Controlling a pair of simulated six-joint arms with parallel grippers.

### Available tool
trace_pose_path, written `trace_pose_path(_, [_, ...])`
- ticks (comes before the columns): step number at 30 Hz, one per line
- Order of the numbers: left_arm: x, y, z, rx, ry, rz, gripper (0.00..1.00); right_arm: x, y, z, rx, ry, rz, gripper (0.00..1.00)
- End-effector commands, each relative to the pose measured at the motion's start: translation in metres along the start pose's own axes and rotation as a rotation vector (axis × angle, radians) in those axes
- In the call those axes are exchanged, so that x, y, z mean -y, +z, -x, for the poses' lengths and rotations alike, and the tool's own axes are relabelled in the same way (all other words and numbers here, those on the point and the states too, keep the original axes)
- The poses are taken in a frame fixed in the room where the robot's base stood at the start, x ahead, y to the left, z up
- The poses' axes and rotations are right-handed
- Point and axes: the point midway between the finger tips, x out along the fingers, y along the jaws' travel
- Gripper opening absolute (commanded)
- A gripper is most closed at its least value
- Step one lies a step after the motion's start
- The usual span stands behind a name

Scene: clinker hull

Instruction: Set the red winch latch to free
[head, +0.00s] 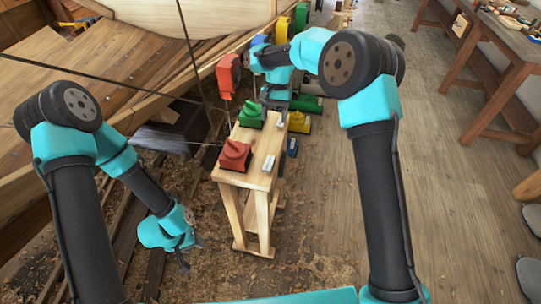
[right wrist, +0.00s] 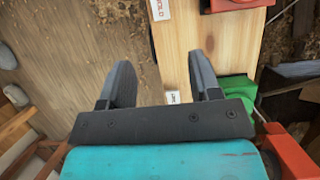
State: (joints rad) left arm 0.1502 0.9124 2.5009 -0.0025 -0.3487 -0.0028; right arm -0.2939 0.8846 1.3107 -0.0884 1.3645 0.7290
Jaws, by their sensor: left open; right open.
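The red latch (head: 235,155) sits on the near end of a narrow wooden bench (head: 257,179). It is a red block with a raised red piece on top; its exact setting is too small to read. The red block's edge also shows at the top of the right wrist view (right wrist: 235,3). A white label (head: 268,163) lies to its right; it appears to read HOLD in the right wrist view (right wrist: 160,9). My right gripper (right wrist: 163,80) is open and empty above the bench, near the green latch (head: 250,116). My left gripper (head: 184,262) is open and low, left of the bench.
A red winch (head: 229,75) stands behind, with more coloured winches beyond. The wooden hull (head: 120,60) fills the left. Floor right of the bench is clear.

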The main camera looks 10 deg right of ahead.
Motion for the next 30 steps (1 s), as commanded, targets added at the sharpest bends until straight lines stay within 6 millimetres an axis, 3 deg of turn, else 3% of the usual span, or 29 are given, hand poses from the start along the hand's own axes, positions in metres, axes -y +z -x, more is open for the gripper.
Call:
trace_pose_path(21, [0.0,0.0,0.0,0.0,0.0,0.0,0.43,-0.001,0.001,-0.122,0.004,0.002,0.0,0.57])
trace_pose_path(30, [0.0,0.0,0.0,0.0,0.0,0.0,0.43,0.0,0.0,-0.152,0.001,0.0,0.0,0.57])
